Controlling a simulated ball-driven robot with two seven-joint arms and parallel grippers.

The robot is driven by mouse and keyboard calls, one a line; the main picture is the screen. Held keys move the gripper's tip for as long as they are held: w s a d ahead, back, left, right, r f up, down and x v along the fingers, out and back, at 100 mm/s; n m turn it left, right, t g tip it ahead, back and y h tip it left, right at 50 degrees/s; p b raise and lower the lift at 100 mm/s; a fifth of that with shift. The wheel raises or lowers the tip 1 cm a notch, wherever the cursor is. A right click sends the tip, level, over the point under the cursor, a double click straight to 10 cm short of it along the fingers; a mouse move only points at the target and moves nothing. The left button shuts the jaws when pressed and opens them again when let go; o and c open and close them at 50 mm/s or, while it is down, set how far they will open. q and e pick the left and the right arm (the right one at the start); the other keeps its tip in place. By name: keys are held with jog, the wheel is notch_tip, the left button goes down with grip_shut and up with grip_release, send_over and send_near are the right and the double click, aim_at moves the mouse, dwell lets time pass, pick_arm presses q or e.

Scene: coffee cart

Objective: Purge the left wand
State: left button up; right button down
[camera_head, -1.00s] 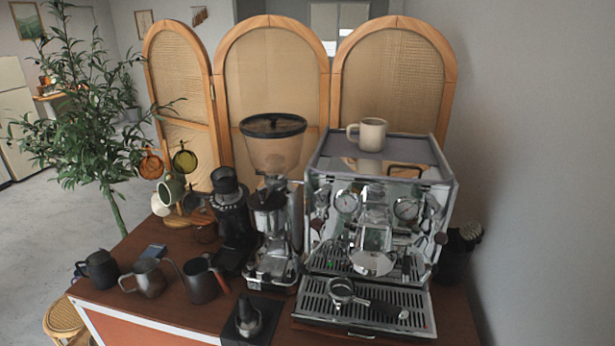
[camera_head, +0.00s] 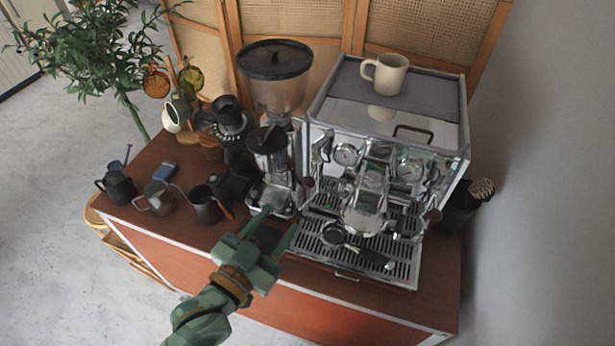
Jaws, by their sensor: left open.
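The chrome espresso machine (camera_head: 374,170) stands on the right of the cart top. A chrome fitting (camera_head: 321,148) with a dark knob (camera_head: 308,183) is at the left of its front. The slim left wand is hard to make out there. My left gripper (camera_head: 281,217) comes in from the bottom, green, open and empty. It is in front of the grinder and left of the drip tray (camera_head: 400,262), and it partly hides the dark tamper area behind it. I cannot tell any contact. My right gripper is not in view.
A portafilter (camera_head: 352,244) with a dark handle lies on the drip tray. A beige mug (camera_head: 386,74) stands on top of the machine. The grinder (camera_head: 272,165) is close on its left. Several pitchers, including a dark one (camera_head: 205,204), stand at the cart's left.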

aim_at(305, 186)
pick_arm(q)
jog(key=p+x, duration=0.1)
jog(key=x, duration=1.1)
jog(key=shift+w+d, duration=0.15)
jog(key=shift+w, duration=0.05)
jog(key=shift+s, duration=0.1)
jog(key=c, duration=0.9)
